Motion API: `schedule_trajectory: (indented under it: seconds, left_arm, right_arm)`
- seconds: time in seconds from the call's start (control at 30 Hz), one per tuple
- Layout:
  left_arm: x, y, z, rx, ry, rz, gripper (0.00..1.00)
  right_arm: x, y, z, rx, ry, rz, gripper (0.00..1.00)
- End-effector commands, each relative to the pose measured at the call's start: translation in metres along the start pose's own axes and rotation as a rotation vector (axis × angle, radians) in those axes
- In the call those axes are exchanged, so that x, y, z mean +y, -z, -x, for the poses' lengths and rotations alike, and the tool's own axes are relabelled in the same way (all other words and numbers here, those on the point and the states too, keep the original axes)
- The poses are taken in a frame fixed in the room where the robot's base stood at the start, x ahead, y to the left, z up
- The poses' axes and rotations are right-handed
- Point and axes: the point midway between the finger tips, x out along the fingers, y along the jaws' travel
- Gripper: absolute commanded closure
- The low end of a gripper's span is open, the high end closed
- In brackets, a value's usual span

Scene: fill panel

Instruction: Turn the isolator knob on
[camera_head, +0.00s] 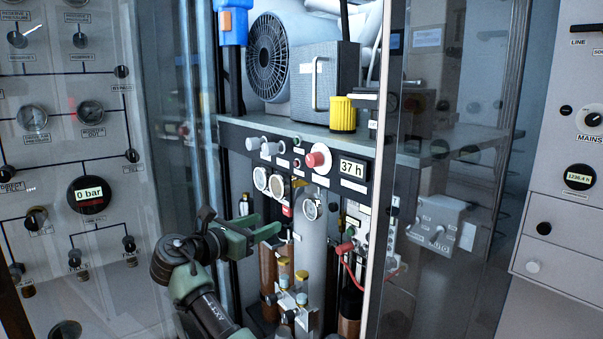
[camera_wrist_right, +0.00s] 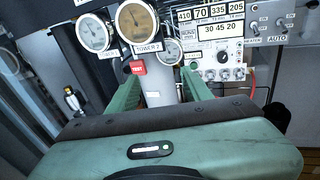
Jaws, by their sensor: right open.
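No label reading isolator is legible, so I cannot tell which knob it is. A large red-tipped round knob (camera_head: 317,159) sits on the black strip panel, left of the "37 h" display (camera_head: 353,168). Two pale knobs (camera_head: 262,146) sit further left on that strip. A "MAINS" knob (camera_head: 593,119) is on the panel at the far right. My right gripper (camera_head: 268,225) is open and empty, below the strip and before the gauges; its fingers also show in the wrist view (camera_wrist_right: 162,82), either side of a grey column (camera_wrist_right: 160,88). My left gripper is not in view.
Gauges (camera_wrist_right: 137,22) and a red test tag (camera_wrist_right: 137,67) are close ahead of the fingers. A glass door (camera_head: 430,290) stands right of the cabinet opening. Brass-topped valves (camera_head: 302,275) are below. A grey switch box (camera_head: 438,222) shows behind the glass.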

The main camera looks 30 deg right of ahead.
Motion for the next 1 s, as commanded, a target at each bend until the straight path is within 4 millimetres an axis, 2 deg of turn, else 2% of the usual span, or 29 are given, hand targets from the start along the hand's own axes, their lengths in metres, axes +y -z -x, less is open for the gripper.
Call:
schedule_trajectory:
  seconds: [0.03,0.1,0.2,0.3,0.43,0.8,1.0]
  left_arm:
    - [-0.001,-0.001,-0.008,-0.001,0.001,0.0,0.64]
    - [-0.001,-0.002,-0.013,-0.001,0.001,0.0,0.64]
    - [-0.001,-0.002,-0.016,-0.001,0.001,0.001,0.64]
    - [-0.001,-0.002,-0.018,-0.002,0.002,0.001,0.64]
    - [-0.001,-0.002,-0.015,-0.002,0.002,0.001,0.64]
    - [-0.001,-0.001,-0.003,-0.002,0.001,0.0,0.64]
    - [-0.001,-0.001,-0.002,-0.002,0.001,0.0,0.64]
  right_arm:
    - [-0.012,-0.044,0.011,-0.043,0.057,-0.001,0.5]
    - [-0.035,-0.093,0.025,-0.081,0.142,0.016,0.5]
    - [-0.062,-0.139,0.043,-0.097,0.236,0.027,0.5]
    - [-0.08,-0.161,0.053,-0.098,0.289,0.032,0.5]
    - [-0.088,-0.169,0.049,-0.095,0.309,0.038,0.5]
    - [-0.103,-0.175,-0.005,-0.097,0.307,0.039,0.5]
    - [-0.107,-0.174,-0.017,-0.097,0.305,0.038,0.5]
